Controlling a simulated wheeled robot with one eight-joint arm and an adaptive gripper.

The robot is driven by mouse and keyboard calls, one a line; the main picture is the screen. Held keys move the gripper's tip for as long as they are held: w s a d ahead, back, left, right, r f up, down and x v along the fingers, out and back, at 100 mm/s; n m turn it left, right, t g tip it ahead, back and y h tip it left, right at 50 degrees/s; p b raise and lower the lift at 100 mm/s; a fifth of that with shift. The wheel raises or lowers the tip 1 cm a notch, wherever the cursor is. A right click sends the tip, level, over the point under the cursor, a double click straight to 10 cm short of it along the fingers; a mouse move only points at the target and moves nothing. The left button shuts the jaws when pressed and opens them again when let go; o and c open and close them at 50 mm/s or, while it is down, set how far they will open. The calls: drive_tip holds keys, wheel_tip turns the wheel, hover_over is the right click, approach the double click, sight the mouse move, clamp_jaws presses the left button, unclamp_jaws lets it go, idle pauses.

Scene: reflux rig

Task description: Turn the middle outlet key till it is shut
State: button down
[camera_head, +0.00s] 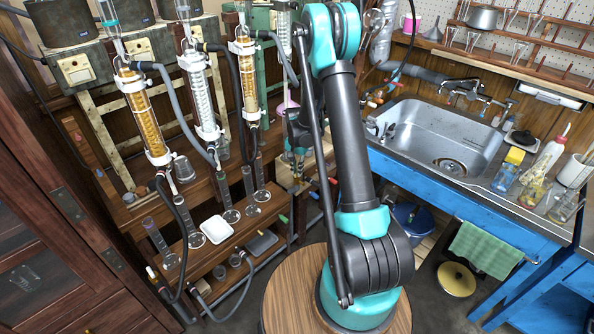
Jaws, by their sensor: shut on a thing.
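Three glass columns in white clamps stand at the left: an amber-filled front one (147,118), a pale middle one (201,98) and an amber-filled rear one (248,78). Hoses and dark outlet fittings hang below them. My gripper (296,162) is small in view, low behind my raised arm, at the right end of the rig. Small coloured handles, one green (283,219) and one red (333,181), show near the bench's right edge.
A white dish (216,229) and several slim glass cylinders stand on the rig's lower shelf. A steel sink (440,140) in a blue bench, with bottles, is at the right. Loose hoses hang at the lower left.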

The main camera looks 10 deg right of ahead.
drive_tip(key=shift+m, duration=1.7)
drive_tip(key=c, duration=1.6)
unclamp_jaws()
wheel_tip(320, 180, up, 12)
drive_tip(key=shift+r, duration=0.1)
